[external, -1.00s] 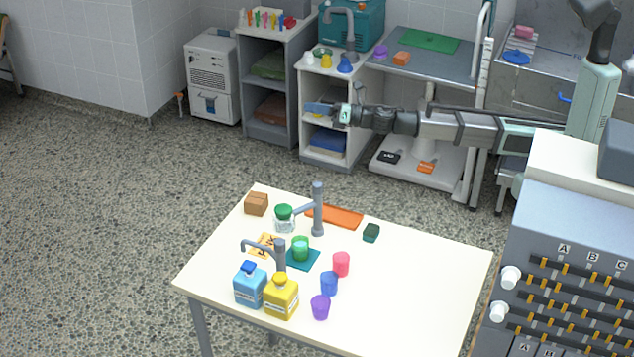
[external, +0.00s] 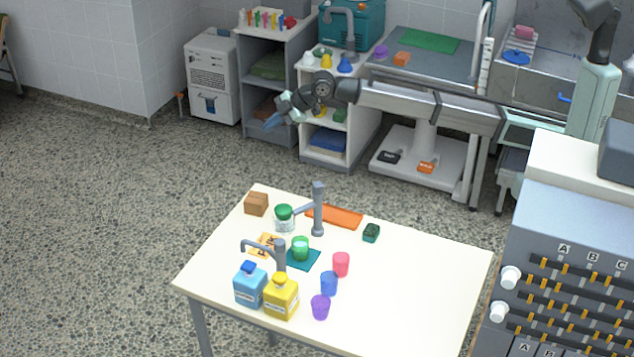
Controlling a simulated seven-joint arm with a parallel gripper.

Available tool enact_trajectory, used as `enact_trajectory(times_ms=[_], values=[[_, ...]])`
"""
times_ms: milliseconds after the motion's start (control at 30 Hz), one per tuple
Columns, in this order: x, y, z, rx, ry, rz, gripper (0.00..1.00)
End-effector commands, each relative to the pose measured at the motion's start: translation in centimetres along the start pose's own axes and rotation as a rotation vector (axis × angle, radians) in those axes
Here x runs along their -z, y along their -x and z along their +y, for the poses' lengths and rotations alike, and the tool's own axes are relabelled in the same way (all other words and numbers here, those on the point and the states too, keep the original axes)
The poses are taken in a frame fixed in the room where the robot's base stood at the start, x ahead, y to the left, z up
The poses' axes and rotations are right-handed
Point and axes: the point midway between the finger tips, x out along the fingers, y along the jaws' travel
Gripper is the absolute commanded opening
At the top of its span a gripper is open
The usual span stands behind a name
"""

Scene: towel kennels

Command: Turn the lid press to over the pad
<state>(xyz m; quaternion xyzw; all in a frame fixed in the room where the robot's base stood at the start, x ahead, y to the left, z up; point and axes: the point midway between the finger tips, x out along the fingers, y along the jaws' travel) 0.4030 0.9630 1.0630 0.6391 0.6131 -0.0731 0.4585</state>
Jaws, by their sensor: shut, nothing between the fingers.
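Two grey posts with side arms stand on the white table; I cannot tell for sure which is the lid press. The rear post (external: 318,212) has a short arm reaching left, close to a clear jar with a green lid (external: 284,216). The front post (external: 281,256) has a hooked arm pointing left, near a yellow-orange card (external: 263,245). A teal pad (external: 311,262) lies between the posts with a green cup-like jar (external: 300,248) on it. My gripper (external: 275,116) is shut and empty, in the air beyond the table's far edge, away from both posts.
Blue bottle (external: 249,287) and yellow bottle (external: 281,298) stand before the front post. Pink, blue and purple cups (external: 341,264) stand right of the pad. An orange tray (external: 335,215), brown box (external: 256,204) and dark green block (external: 371,233) lie behind. The table's right side is clear.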

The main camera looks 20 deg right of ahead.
Motion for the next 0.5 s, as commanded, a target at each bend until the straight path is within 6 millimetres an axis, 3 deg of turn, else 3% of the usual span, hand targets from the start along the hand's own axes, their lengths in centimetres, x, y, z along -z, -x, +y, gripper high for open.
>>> enact_trajectory(times_ms=[167, 500], values=[[1.8, -0.1, -4.5, 0.276, -0.258, 0.015, 0.0], [3.1, 3.1, -11.1, 0.661, -0.566, -0.076, 0.0]])
